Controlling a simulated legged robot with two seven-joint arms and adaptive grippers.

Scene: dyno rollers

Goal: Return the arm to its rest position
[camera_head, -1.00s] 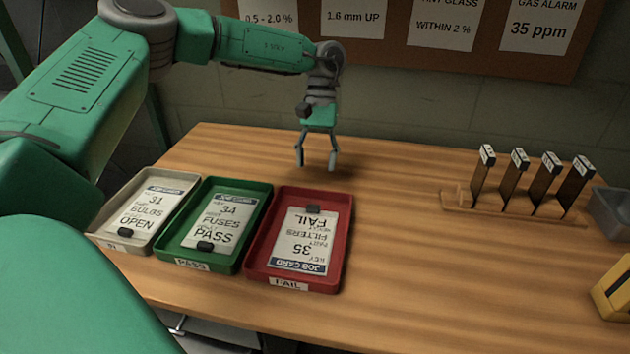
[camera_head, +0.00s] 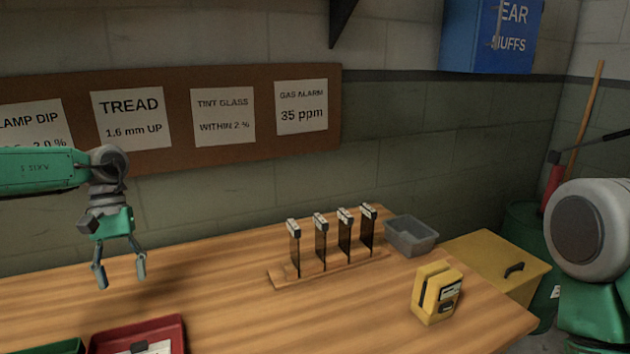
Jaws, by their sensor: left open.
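My left gripper (camera_head: 120,271) hangs at the left, fingers pointing down and apart, with nothing between them. It is above the wooden bench (camera_head: 215,295), behind the red tray (camera_head: 168,326). My left arm (camera_head: 42,170) comes in from the left edge. The red tray and the green tray (camera_head: 62,347) show only their far parts at the bottom edge; the rest is cut off. Part of my right arm (camera_head: 590,240) shows at the right edge; its gripper is out of view.
A wooden rack (camera_head: 330,271) holds several dark upright plates. A grey bin (camera_head: 411,238) stands behind it. A yellow device (camera_head: 436,293) sits near the bench's right end, beside a yellow box (camera_head: 490,262). A notice board (camera_head: 178,98) and a blue box (camera_head: 490,35) are on the wall.

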